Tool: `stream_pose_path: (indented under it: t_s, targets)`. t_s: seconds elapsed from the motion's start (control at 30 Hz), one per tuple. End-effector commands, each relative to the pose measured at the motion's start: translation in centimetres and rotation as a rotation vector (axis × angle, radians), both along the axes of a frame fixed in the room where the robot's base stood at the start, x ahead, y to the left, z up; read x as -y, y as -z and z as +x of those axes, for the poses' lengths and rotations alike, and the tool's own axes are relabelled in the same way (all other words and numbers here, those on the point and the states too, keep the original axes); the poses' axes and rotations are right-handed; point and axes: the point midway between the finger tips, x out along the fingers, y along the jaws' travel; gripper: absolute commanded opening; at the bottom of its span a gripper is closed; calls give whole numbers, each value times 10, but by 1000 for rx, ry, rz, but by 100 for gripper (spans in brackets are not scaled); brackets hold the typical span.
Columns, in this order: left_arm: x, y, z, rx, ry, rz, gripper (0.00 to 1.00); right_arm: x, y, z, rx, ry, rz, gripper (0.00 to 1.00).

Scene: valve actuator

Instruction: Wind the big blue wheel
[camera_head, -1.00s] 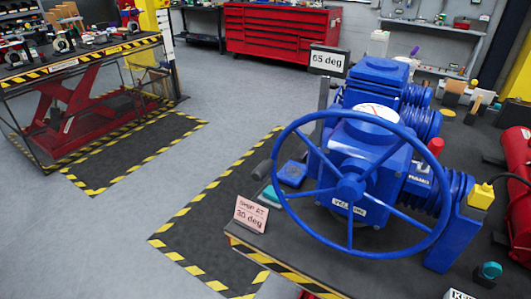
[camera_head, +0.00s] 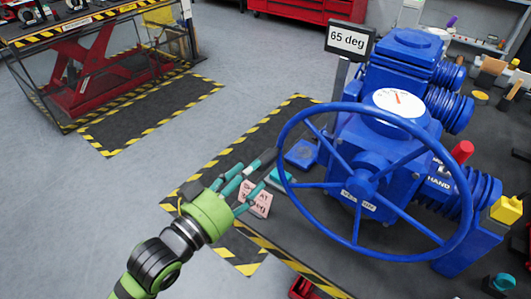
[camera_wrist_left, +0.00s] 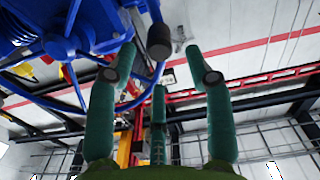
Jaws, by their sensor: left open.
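The big blue wheel (camera_head: 362,187) stands tilted on the blue valve actuator, on the right of the head view. A dark handle knob (camera_head: 262,160) sticks out from its left rim; it also shows in the wrist view (camera_wrist_left: 158,42), just beyond the fingers. My left gripper (camera_head: 246,183) is open and empty, with its teal fingers pointing at the knob from the lower left. In the head view they overlap the knob closely; I cannot tell whether they touch. A sign reading 65 deg (camera_head: 347,40) and a dial (camera_head: 398,104) stand behind the wheel. My right gripper is not in view.
A pink sign (camera_head: 256,200) on the bench edge is partly hidden by my fingers. Open grey floor (camera_head: 110,205) lies left.

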Motion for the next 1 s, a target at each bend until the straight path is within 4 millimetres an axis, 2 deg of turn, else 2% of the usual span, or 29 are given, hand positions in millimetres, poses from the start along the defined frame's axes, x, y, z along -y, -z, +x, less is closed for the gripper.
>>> stream_pose_path:
  t_s: [0.2, 0.4, 0.77, 0.87, 0.9, 1.0]
  targets:
    - [19, -4, 28, 3, -2, -1, 52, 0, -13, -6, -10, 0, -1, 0]
    - [33, -2, 47, 1, -2, 0, 52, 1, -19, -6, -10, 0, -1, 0]
    - [38, 1, 52, 1, -2, 2, 52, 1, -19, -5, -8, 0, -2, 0]
    - [38, 1, 52, 1, -2, 2, 16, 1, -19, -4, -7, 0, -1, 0]
    - [37, 0, 52, 1, -2, 2, 0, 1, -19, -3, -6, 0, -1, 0]
    - [37, 0, 52, 2, -2, 1, 0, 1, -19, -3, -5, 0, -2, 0]
